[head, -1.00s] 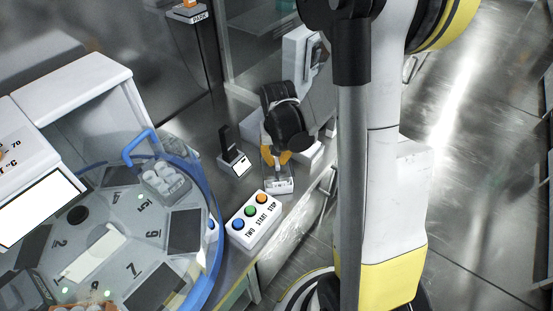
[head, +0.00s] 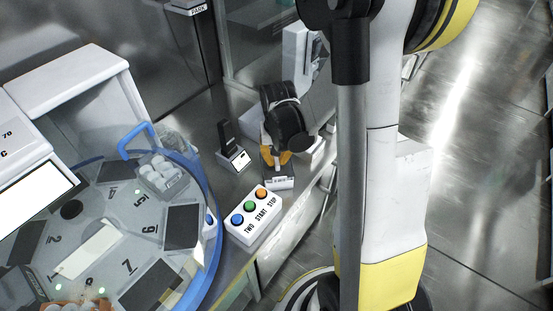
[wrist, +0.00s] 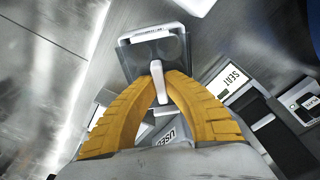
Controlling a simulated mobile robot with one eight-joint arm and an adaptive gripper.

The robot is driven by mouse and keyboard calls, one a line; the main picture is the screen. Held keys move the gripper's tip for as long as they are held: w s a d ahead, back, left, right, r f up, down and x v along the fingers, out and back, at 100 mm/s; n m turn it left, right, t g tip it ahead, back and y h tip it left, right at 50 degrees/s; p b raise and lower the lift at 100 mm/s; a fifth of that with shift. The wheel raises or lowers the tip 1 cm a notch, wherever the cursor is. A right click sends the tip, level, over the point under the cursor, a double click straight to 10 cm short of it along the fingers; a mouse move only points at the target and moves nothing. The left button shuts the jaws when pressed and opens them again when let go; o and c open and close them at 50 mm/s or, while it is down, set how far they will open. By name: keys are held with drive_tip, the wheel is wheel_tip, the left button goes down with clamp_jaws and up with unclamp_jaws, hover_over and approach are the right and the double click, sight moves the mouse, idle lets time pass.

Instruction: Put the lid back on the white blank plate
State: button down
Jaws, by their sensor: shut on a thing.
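My gripper (wrist: 158,72) is shut on a slim white piece (wrist: 160,92) between its yellow fingertips. I cannot tell whether this is the lid. The fingertips are over a small dark holder (wrist: 131,58) with rounded hollows and a white label on its edge. In the head view my gripper (head: 276,164) is just behind the holder's white label (head: 280,183), and my wrist hides much of the spot. A flat white rectangle (head: 88,250) lies on the numbered round deck. I cannot tell whether it is the white blank plate.
A white button box (head: 253,216) stands in front of the holder. A black stand with a white label (head: 239,159) is to its left. The blue-rimmed round deck (head: 212,245) carries a rack of round white tops (head: 160,177). The "SEAL" label (wrist: 233,76) is close beside my fingers.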

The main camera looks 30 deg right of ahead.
sight(277, 163)
drive_tip(key=shift+f, duration=0.2)
drive_tip(key=c, duration=1.5)
unclamp_jaws()
drive_tip(key=shift+r, duration=0.15)
drive_tip(key=r, duration=0.4)
drive_tip(key=s+r, duration=0.1)
drive_tip(key=r, duration=0.6)
drive_tip(key=shift+s+a+r, duration=0.15)
drive_tip(key=shift+a+r, duration=0.2)
drive_tip(key=shift+r, duration=0.05)
drive_tip(key=s+a+r+n+t, duration=0.1)
drive_tip(key=s+a+r+t, duration=0.1)
drive_tip(key=s+a, duration=0.1)
drive_tip(key=s+a+r+n+t, duration=0.2)
drive_tip(key=s+a, duration=0.1)
drive_tip(key=a, duration=0.2)
drive_tip(key=s+a+r+n+t, duration=0.2)
drive_tip(key=s+a+r, duration=0.1)
drive_tip(key=a, duration=0.1)
drive_tip(key=shift+s+a+r+y, duration=0.1)
drive_tip(key=shift+s+a+y, duration=0.2)
drive_tip(key=shift+a, duration=0.1)
